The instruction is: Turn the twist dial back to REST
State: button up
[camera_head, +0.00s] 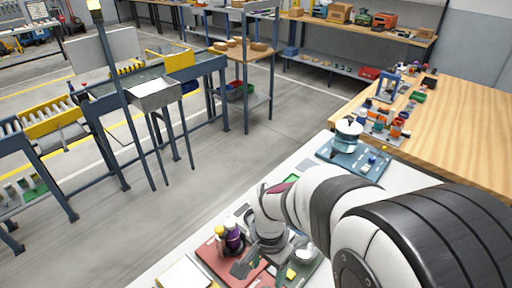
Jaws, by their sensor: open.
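My arm reaches in from the right, and my gripper (262,266) is open, pointing down low over the near end of the white table. A red board (212,262) lies to its left and partly beneath it. A dark green board with a yellow block (291,274) and a pale round piece (305,255) lies just to its right. Farther back, a blue board (340,158) carries a round white-and-teal piece (349,128). I cannot tell which round piece is the twist dial. No REST mark is readable, and my arm hides part of the table.
Purple-topped and yellow-topped items (233,236) stand on the red board, close left of my gripper. A wooden table (455,125) with small parts stands at the back right. A roller conveyor (50,122) stands left across open floor.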

notch_tip(320, 180, down, 11)
jog(key=shift+r, duration=0.15)
grip_shut()
